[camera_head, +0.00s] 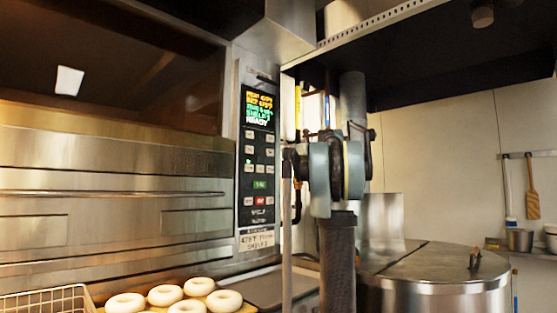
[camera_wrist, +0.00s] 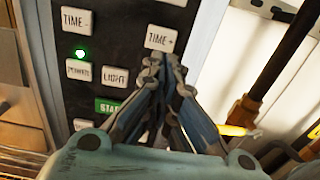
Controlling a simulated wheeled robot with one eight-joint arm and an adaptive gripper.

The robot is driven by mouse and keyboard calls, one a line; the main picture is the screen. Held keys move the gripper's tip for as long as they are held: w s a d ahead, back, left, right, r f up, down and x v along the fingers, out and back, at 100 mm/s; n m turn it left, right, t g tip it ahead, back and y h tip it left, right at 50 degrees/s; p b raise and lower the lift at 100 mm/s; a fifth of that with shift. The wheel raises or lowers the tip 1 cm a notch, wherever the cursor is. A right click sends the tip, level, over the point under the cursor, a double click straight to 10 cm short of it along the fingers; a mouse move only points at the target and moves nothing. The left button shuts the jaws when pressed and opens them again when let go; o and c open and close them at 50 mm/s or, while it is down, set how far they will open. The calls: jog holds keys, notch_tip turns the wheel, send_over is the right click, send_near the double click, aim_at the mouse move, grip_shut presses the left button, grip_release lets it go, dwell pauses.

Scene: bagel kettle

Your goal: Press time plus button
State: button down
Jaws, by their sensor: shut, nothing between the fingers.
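The time plus button (camera_wrist: 160,39) is a pale square key marked "TIME +" on the dark control panel (camera_wrist: 97,58) in the wrist view. My gripper (camera_wrist: 165,62) is shut and empty, its fingertips at the lower edge of this button in the picture. I cannot tell whether they touch it. The "TIME -" button (camera_wrist: 76,20) is to its left. In the head view the panel (camera_head: 258,160) stands upright beside the oven, with a lit display (camera_head: 259,106) at its top. There my arm stands right of the panel and the fingertips are hard to make out.
Below the time keys are a lit green lamp (camera_wrist: 80,53), a "LIGHT" key (camera_wrist: 115,76) and a green "START" key (camera_wrist: 110,106). Several bagels (camera_head: 165,295) lie low at the left near a wire basket (camera_head: 45,302). A large steel kettle (camera_head: 435,282) stands at the right.

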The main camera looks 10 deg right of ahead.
jog(key=shift+v, duration=2.6)
